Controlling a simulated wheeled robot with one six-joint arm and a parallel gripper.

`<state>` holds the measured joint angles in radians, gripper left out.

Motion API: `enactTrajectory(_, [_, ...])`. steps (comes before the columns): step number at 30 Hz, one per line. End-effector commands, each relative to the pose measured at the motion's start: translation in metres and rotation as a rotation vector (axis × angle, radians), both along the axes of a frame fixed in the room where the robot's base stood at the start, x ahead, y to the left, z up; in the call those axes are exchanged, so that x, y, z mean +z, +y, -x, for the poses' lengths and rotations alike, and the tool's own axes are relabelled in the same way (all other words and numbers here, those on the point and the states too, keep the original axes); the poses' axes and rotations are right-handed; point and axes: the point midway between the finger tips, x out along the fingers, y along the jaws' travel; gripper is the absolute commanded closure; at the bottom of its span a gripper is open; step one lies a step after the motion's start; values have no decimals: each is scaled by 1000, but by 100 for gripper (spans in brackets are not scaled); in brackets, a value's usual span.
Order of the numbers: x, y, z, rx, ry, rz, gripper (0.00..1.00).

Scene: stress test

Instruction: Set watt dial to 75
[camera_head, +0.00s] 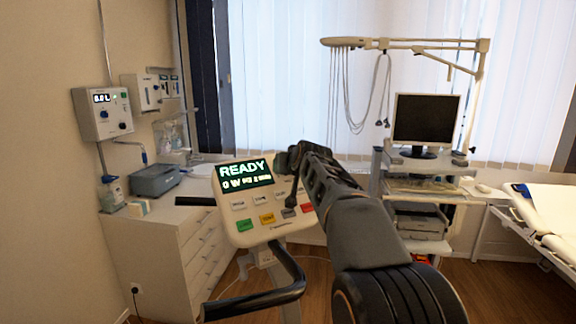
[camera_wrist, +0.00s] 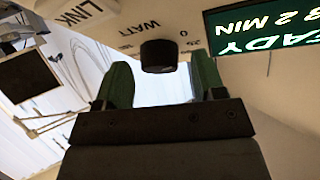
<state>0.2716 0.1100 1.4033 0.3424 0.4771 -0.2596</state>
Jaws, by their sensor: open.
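The black watt dial (camera_wrist: 158,55) is on the cream console panel in the wrist view, with WATT, 0 and 25 printed around it. That view is upside down. My gripper (camera_wrist: 160,78) is open, with one green-padded finger on each side of the dial. A gap shows on both sides; I cannot tell how deep the fingers reach around it. The console display (camera_head: 244,176) reads READY and 0 W in the head view. There my gripper (camera_head: 294,160) is at the console's upper right and hides the dial. The dial's pointer is not visible.
Coloured buttons (camera_head: 266,217) lie below the display. A black handlebar (camera_head: 275,287) curves in front of the console. A white drawer cabinet (camera_head: 185,250) stands left, a monitor cart (camera_head: 420,200) right, and a bed (camera_head: 550,215) far right.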

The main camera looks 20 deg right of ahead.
Motion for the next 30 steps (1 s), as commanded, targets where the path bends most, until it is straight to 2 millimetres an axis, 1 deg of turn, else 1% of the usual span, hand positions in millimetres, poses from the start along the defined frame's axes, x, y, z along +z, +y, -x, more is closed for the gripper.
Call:
enactTrajectory(7, [0,0,-1,0,0,0,37])
enactTrajectory(8, [0,0,-1,0,0,0,39])
enactTrajectory(22, [0,0,0,0,0,0,84])
enactTrajectory(23, [0,0,0,0,0,0,85])
enactTrajectory(30, [3,0,0,-24,2,-18,85])
